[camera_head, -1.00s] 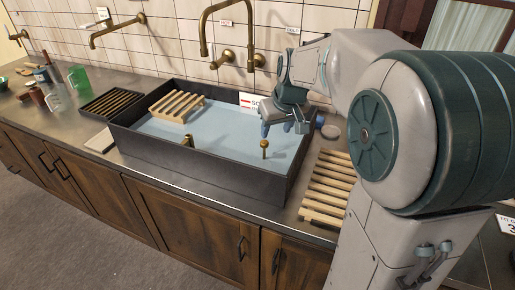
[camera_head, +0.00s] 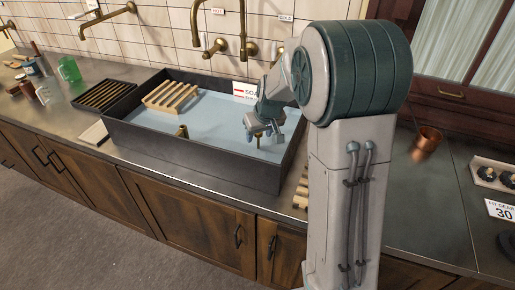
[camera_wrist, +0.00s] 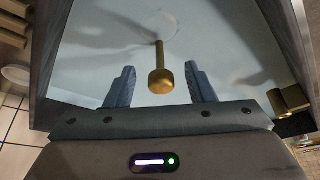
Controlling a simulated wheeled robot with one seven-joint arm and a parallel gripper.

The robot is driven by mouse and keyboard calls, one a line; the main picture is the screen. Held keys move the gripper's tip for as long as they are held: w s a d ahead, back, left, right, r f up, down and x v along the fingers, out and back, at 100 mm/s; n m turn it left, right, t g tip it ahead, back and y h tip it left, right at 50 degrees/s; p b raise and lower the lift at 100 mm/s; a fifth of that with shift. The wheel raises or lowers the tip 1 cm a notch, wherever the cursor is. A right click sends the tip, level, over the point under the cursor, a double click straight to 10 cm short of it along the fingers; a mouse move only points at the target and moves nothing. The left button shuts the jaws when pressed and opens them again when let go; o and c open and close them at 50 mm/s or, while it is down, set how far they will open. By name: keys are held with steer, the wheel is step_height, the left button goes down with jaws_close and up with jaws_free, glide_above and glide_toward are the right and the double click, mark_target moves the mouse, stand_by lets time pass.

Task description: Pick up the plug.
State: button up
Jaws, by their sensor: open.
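The plug is a brass knob on a thin stem (camera_wrist: 159,80). It stands upright from the floor of the basin, where a faint round outline shows around its foot in the wrist view. My gripper (camera_wrist: 160,70) is open, with one blue finger on each side of the plug and a clear gap on both sides. In the head view my gripper (camera_head: 264,136) hangs low over the right part of the basin and hides most of the plug. The dark rectangular basin (camera_head: 200,158) has a pale blue interior.
A slatted wooden rack (camera_head: 170,97) sits at the basin's far left. A second brass fitting (camera_head: 182,131) stands by the near wall. Brass taps (camera_head: 222,45) rise behind. The basin walls surround my gripper. A copper cup (camera_head: 426,143) is at right.

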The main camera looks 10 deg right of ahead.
steer(key=shift+x, duration=1.3)
steer(key=shift+r, duration=0.1)
jaws_close()
step_height(320, 180, up, 10)
steer(key=shift+b, duration=0.4)
